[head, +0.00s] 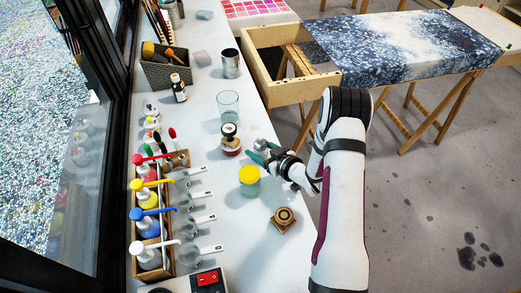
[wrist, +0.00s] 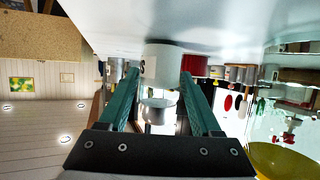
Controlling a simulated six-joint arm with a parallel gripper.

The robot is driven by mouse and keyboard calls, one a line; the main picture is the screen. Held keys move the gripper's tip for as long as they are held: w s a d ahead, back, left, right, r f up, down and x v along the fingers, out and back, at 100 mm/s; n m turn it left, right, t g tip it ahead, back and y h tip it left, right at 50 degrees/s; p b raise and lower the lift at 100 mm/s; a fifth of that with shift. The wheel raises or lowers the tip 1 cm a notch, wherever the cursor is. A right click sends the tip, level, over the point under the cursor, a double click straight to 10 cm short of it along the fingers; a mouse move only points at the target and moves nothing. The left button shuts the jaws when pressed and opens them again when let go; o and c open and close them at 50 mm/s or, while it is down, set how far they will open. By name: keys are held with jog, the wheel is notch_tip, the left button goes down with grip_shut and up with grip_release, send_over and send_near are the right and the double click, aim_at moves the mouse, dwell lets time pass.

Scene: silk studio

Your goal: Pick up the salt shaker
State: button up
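The salt shaker looks to be the small pale cylinder with a silvery cap (wrist: 157,108) in the wrist view, which sees the scene upside down. It stands upright on the white table. In the head view its silvery top (head: 261,144) shows at the fingertips, the rest mostly hidden. My gripper (head: 260,152) is low over the table, reaching in from the right. In the wrist view my gripper (wrist: 163,85) has its two green fingers apart, one on each side of the shaker. I cannot tell whether either finger touches it.
A bottle rack (head: 165,262) lines the left.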

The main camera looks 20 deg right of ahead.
grip_shut()
